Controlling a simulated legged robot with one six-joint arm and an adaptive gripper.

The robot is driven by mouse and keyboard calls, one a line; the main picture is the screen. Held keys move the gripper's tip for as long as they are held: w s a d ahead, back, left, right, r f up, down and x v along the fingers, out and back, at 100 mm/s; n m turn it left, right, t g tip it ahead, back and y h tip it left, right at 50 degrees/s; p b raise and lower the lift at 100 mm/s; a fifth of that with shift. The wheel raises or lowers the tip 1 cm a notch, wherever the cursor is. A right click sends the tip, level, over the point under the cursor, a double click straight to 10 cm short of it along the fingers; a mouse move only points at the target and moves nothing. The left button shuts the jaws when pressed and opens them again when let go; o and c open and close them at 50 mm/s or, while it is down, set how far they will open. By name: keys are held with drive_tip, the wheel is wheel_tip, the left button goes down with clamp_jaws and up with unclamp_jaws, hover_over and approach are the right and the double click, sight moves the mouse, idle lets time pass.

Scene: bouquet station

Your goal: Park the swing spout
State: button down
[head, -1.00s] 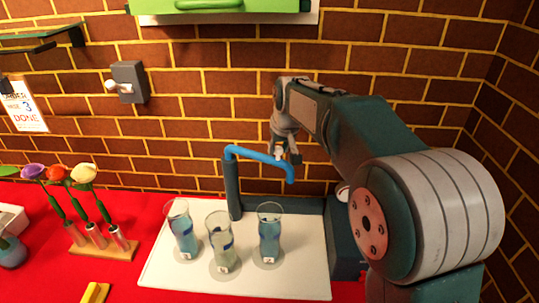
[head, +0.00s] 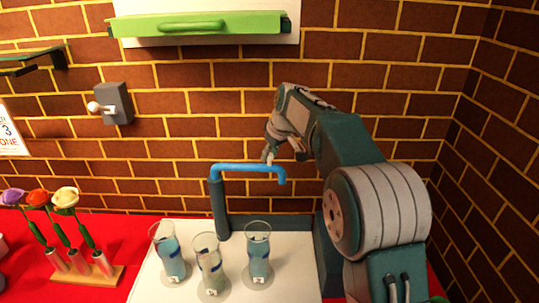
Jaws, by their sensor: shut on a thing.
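The swing spout (head: 245,167) is a blue pipe on top of a dark upright post (head: 221,208), with a short bent-down outlet at its right end. It points right, roughly along the wall, above the back of the white tray. My gripper (head: 277,158) is at the outer part of the spout, near its bent end, and is shut on it. The arm hides part of the gripper, and the exact finger contact is small and hard to see.
Three glass vases (head: 258,252) with bluish contents stand on the white tray (head: 205,231), in front of the spout. A wooden rack (head: 103,274) of flowers is at left. A switch box (head: 113,104) and a green-fronted cabinet (head: 200,28) are on the brick wall.

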drive_tip(key=shift+f, duration=0.15)
drive_tip(key=shift+c, duration=2.1)
unclamp_jaws()
drive_tip(key=v, duration=1.2)
drive_tip(key=shift+a, duration=0.2)
drive_tip(key=shift+w, duration=0.15)
